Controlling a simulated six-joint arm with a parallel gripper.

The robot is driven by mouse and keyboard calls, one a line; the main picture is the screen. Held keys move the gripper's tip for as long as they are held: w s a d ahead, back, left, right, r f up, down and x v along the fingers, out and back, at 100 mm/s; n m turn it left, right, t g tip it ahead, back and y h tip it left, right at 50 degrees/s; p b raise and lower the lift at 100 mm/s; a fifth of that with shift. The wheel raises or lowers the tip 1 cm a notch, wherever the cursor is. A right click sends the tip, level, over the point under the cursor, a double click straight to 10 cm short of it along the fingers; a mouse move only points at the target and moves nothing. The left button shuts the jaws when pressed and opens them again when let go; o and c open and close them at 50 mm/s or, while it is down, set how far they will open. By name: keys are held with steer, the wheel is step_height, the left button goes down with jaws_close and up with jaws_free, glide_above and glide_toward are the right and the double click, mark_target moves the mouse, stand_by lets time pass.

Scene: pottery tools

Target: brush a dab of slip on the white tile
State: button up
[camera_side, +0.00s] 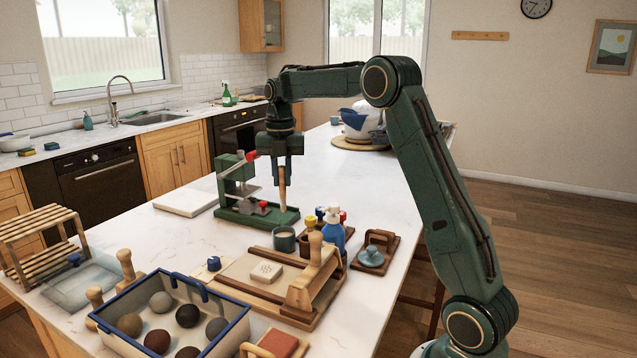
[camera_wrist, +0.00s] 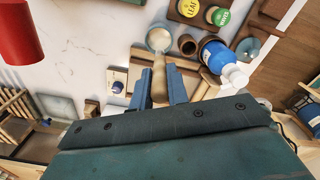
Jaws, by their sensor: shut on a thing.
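My gripper (camera_side: 283,172) is shut on a wooden-handled brush (camera_side: 283,198) and holds it upright, pointing down; the brush also shows between the blue fingers in the wrist view (camera_wrist: 159,80). A small dark cup (camera_side: 284,240) stands just below the brush in the side view. In the wrist view the cup (camera_wrist: 160,38) shows pale cream slip inside, and the brush's far end points at it. I cannot tell whether the bristles touch the slip. A flat white slab (camera_side: 187,202), which looks like the white tile, lies on the counter to the left of my gripper.
A green press (camera_side: 238,190) stands behind the cup. A blue bottle (camera_side: 332,232) and small jars stand to its right. A wooden slab board (camera_side: 292,312) and a blue-rimmed tub of balls (camera_side: 200,345) are in front. Bare counter lies between tub and slab.

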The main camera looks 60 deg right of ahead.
mark_target(282, 198)
steer(key=shift+w+f, duration=0.1)
steer(key=shift+f, duration=0.4)
steer(key=shift+f, duration=0.1)
steer(key=shift+f, duration=3.75)
steer(key=shift+r, duration=3.5)
steer(key=shift+a, duration=0.15)
